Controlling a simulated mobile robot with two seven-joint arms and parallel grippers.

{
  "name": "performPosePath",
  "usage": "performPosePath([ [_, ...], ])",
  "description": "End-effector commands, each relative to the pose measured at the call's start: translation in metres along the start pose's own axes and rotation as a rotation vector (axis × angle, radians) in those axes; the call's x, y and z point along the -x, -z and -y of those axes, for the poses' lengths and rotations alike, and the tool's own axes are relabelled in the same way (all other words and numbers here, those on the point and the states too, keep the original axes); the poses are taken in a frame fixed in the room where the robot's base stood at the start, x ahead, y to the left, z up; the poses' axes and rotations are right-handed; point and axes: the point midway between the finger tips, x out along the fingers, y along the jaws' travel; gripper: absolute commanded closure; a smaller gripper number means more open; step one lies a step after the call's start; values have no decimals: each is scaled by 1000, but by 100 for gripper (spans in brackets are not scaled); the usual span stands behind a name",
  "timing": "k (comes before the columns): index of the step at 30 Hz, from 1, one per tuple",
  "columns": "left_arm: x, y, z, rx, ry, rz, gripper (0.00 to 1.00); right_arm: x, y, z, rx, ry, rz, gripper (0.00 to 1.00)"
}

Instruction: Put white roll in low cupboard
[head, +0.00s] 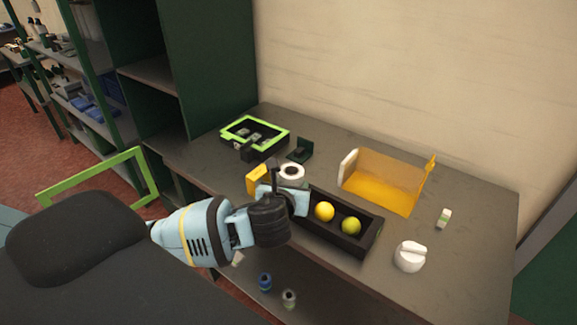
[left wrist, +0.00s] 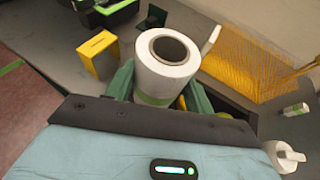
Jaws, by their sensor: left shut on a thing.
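The white roll (left wrist: 165,70) is upright between the green fingers of my left gripper (left wrist: 158,88) in the left wrist view, with a dark hollow core facing up. In the head view the roll's top (head: 292,172) shows just behind my left gripper (head: 283,190), over the table near the black tray's left end. The gripper is shut on the roll. I cannot tell whether the roll touches the table. A dark green cupboard (head: 215,65) with open shelves stands at the left of the table. My right gripper is not in view.
A black tray (head: 365,245) holds a yellow and a green ball. A yellow box (head: 258,178), a green-rimmed black crate (head: 283,130), an orange bin (head: 385,180) and a white round container (head: 410,256) stand on the table. Small bottles (head: 265,282) sit on the lower shelf.

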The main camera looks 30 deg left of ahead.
Motion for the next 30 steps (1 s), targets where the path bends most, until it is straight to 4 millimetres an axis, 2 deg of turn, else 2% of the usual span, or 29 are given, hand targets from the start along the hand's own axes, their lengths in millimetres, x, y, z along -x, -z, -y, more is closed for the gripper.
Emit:
performPosePath([
  [1, 14, 13, 4, -18, 36, -5, 75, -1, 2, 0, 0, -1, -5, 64],
  [6, 55, 47, 16, -60, 142, -4, 75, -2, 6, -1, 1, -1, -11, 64],
  [18, 126, 105, 37, -134, 326, -4, 75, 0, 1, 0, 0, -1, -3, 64],
  [30, 130, 101, 57, -121, 364, -7, 75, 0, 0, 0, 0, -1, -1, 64],
])
